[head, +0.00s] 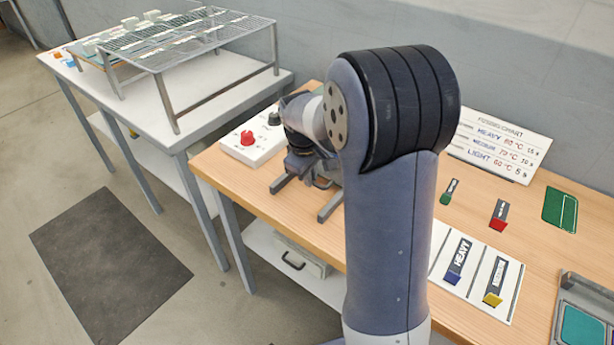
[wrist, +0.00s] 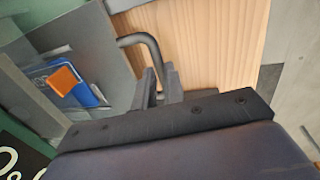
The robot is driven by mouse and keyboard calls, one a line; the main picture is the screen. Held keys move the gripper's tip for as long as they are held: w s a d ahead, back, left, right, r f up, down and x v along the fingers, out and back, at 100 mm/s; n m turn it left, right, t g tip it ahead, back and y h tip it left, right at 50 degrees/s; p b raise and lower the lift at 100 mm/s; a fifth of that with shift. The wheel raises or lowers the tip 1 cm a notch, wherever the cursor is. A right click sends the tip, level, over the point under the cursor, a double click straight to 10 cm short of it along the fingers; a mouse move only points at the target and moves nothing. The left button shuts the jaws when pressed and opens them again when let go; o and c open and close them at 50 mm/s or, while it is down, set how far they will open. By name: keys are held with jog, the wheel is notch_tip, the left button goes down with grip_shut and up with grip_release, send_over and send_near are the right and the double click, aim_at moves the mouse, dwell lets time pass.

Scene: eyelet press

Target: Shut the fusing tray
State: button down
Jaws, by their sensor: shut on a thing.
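In the wrist view, the two dark fingers of my gripper (wrist: 158,82) are closed on a dark bent bar handle (wrist: 143,42). The handle joins a grey metal tray (wrist: 98,35), which I take to be the fusing tray. In the head view, my wrist points down at the press on the wooden bench, and my arm hides the tray, handle and most of the press.
A white control box (head: 252,140) with a red and a dark knob stands left of the press. The wooden bench (head: 545,215) holds a white card with HEAVY and MEDIUM tags (head: 475,272), loose tags and a fusing chart (head: 500,145). A wire rack (head: 190,40) stands on the left table.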

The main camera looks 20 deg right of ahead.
jog(key=c, duration=1.5)
grip_release()
jog(key=shift+w+d, duration=0.15)
jog(key=shift+d, duration=0.05)
jog(key=r, duration=0.3)
jog(key=a+r, duration=0.1)
jog(key=r, duration=0.3)
jog(key=s+r, duration=0.1)
jog(key=r, duration=0.2)
jog(key=shift+s+a+r, duration=0.1)
jog(key=shift+a+r, duration=0.15)
jog(key=shift+r, duration=0.1)
jog(key=shift+f, duration=0.1)
jog(key=f, duration=0.3)
jog(key=d+f, duration=0.1)
jog(key=f, duration=0.3)
jog(key=w+f, duration=0.1)
jog(key=f, duration=0.2)
jog(key=shift+d+f, duration=0.2)
jog(key=shift+f, duration=0.15)
jog(key=shift+s+a+r, duration=0.1)
jog(key=shift+s+a, duration=0.2)
jog(key=shift+a, duration=0.2)
